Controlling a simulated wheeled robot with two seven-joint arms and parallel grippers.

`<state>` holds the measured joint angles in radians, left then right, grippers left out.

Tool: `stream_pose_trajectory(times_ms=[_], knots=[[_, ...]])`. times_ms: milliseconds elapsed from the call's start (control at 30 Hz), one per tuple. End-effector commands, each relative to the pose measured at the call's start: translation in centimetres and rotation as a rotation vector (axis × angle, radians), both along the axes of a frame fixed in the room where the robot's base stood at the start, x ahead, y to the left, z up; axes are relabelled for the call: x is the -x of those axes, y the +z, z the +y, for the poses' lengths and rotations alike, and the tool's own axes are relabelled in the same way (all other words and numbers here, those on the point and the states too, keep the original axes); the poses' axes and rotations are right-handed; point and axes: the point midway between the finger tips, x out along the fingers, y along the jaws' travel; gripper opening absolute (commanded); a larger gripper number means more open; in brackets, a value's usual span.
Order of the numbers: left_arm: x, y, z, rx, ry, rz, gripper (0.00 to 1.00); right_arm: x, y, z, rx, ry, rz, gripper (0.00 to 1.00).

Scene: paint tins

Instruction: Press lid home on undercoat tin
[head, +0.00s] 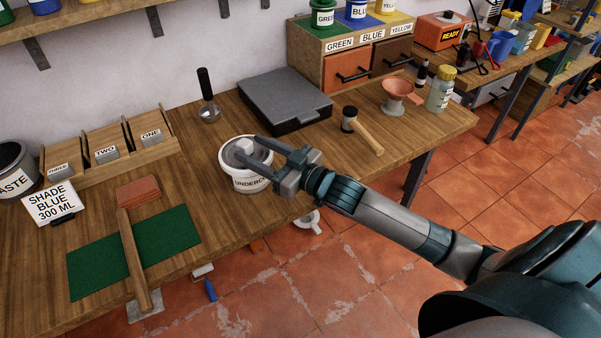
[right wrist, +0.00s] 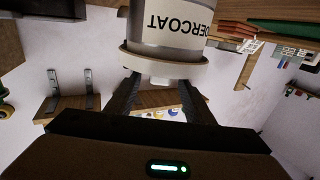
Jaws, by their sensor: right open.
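The undercoat tin (head: 250,183) stands on the bench with its label facing out. It also shows upside down in the right wrist view (right wrist: 172,25). A pale lid (right wrist: 160,63) with a small white knob (head: 240,148) lies across its top. I cannot tell whether the lid sits fully down. My right gripper (head: 251,150) is open at the top of the tin. In the right wrist view its fingers (right wrist: 163,98) reach towards the lid, one on each side of the knob, with a gap between them. My left gripper is not in view.
A mallet (head: 138,192) lies on a green mat (head: 88,268) at the left. A hammer (head: 366,135) and a dark flat case (head: 285,97) are beyond the tin. A black-handled tool (head: 207,95) stands behind it. Bare bench surrounds the tin; the front edge is close.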

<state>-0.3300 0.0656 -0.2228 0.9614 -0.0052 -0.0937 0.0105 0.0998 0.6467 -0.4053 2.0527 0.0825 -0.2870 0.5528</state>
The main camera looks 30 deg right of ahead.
Motion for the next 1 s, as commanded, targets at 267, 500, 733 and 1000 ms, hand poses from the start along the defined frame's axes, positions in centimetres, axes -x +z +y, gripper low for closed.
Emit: stream_pose_trajectory(times_ms=[267, 500, 733, 1000], knots=[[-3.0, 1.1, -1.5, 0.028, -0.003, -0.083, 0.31, 4.3, -0.3, -2.1, 0.002, 0.001, 0.002, 0.48], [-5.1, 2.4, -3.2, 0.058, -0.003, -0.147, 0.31, 7.5, -0.3, -3.6, 0.001, 0.002, 0.002, 0.48], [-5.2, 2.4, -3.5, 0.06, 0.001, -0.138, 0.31, 10.2, -0.3, -5.0, 0.0, 0.001, 0.003, 0.48], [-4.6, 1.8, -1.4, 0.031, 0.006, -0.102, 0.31, 12.0, -0.1, -5.9, 0.001, 0.001, 0.002, 0.48]])
